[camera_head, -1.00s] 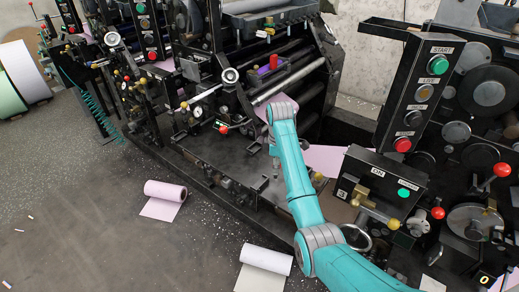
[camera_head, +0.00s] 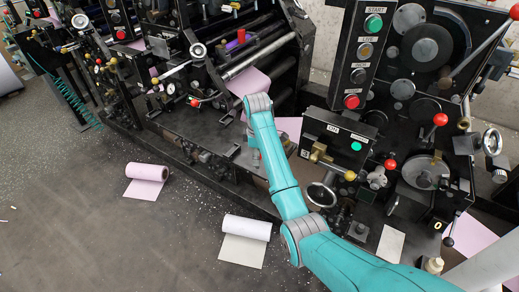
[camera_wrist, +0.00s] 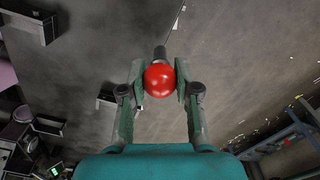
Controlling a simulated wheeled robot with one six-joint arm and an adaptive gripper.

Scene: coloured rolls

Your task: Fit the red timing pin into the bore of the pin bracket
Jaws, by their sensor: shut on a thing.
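My gripper (camera_wrist: 159,82) is shut on the red timing pin, seen in the wrist view as a round red knob (camera_wrist: 159,80) with a dark shaft (camera_wrist: 160,53) pointing away past the fingertips. Both green fingers press the knob from left and right. Open floor lies beyond the pin in that view, with no bore close to its tip. In the head view my teal arm reaches to the machine's front, and its end hides the gripper and the pin. I cannot tell which part is the pin bracket.
A dark press (camera_head: 200,150) fills the back. A control box (camera_head: 335,135) with brass fittings and a red-knobbed lever (camera_head: 440,119) stand right of the arm. A pink roll (camera_head: 147,171) and a white roll (camera_head: 247,228) lie on the floor. The floor at front left is clear.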

